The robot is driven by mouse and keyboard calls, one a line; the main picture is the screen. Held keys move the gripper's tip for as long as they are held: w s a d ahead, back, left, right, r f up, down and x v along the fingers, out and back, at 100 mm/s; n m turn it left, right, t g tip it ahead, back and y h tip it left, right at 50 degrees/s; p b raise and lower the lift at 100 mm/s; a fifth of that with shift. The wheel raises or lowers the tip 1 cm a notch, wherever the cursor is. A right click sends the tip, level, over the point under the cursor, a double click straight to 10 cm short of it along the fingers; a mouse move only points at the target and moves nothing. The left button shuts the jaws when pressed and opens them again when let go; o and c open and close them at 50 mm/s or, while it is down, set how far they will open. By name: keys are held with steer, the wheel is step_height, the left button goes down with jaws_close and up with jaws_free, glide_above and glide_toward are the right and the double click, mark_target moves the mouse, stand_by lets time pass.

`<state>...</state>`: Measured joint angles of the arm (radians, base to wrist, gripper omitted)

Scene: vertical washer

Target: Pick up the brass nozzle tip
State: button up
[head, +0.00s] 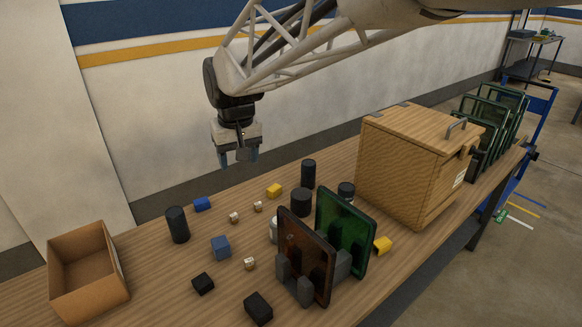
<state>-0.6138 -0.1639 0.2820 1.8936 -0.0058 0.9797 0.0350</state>
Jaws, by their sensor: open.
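Several small pale tan pieces lie on the wooden table: one (234,217) near the middle, one (258,206) just right of and behind it, and one (249,263) nearer the front. They are too small to tell which, if any, is the brass nozzle tip. My gripper (237,160) hangs pointing down, high above the back of the table, apart from everything on it. Its jaws are open, with nothing seen between them.
Blue blocks (221,247), yellow blocks (274,190), black blocks (203,284) and dark cylinders (177,224) lie around. Upright amber (305,255) and green (343,232) panels stand at front right. A wooden box (400,170) stands right, an open carton (68,290) left.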

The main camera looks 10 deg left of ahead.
glide_above(249, 260)
steer(key=f, duration=2.8)
steer(key=shift+s+d, duration=0.35)
steer(key=shift+s, duration=0.05)
steer(key=shift+f, duration=0.1)
steer(key=shift+f, duration=0.1)
steer(key=shift+w+a+f, duration=0.15)
steer(key=shift+f, duration=1)
steer(key=shift+w+a+f, duration=0.1)
steer(key=shift+f, duration=1.25)
steer(key=shift+w+a+f, duration=0.1)
steer(key=shift+f, duration=1.2)
steer(key=c, duration=1)
steer(key=shift+r, duration=0.2)
steer(key=shift+c, duration=0.2)
